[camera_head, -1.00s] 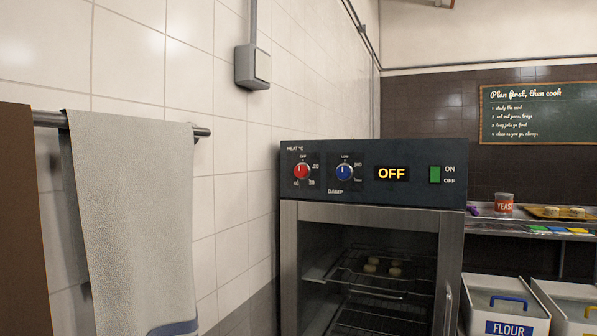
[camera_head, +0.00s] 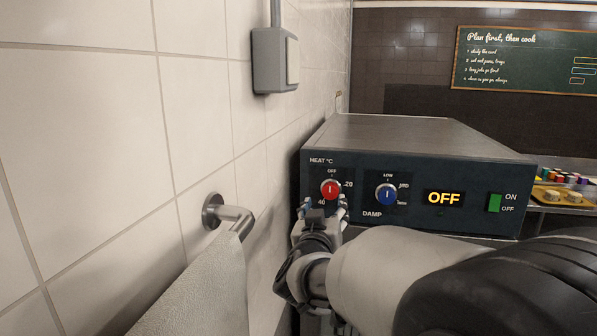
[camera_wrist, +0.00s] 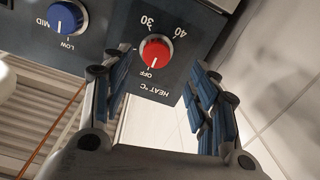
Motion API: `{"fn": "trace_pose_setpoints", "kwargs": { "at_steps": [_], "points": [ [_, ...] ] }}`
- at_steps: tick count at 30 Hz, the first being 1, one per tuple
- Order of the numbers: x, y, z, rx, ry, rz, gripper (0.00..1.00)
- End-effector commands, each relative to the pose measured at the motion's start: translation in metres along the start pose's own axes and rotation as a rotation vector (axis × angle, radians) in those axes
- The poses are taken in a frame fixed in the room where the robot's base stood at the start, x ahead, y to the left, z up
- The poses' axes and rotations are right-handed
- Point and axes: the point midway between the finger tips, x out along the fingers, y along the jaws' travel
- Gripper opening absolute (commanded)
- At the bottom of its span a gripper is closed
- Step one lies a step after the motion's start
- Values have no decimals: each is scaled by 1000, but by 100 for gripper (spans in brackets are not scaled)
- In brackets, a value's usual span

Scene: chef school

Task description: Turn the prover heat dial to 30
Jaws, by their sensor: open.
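The red heat dial (camera_head: 330,189) is on the left of the prover's dark front panel (camera_head: 468,188). Its white mark points to OFF. The wrist view sees the panel upside down, with the red dial (camera_wrist: 156,51) and the numbers 30 and 40 readable. My gripper (camera_head: 325,209) is open just in front of the dial. In the wrist view its fingers (camera_wrist: 160,70) stand to either side of the dial, apart from it. Whether the tips reach its depth is unclear.
The blue damp dial (camera_head: 386,194) is close to the right of the heat dial. The display (camera_head: 444,198) reads OFF beside a green switch (camera_head: 494,203). A tiled wall and a towel rail (camera_head: 230,215) with a towel (camera_head: 205,290) are close on the left.

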Motion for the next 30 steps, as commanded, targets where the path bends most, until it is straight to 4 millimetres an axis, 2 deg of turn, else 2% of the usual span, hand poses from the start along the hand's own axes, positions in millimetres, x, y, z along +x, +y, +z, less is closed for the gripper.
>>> {"fn": "trace_pose_setpoints", "kwargs": {
  "at_steps": [5, 12, 18, 28, 30],
  "points": [
    [15, 4, -5, -15, 16, 39, 54],
    [52, 6, -4, -15, 16, 39, 54],
    [74, 6, -5, -14, 16, 37, 54],
    [79, 6, -6, -13, 17, 35, 54],
    [79, 6, -6, -13, 17, 35, 51]
  ]
}}
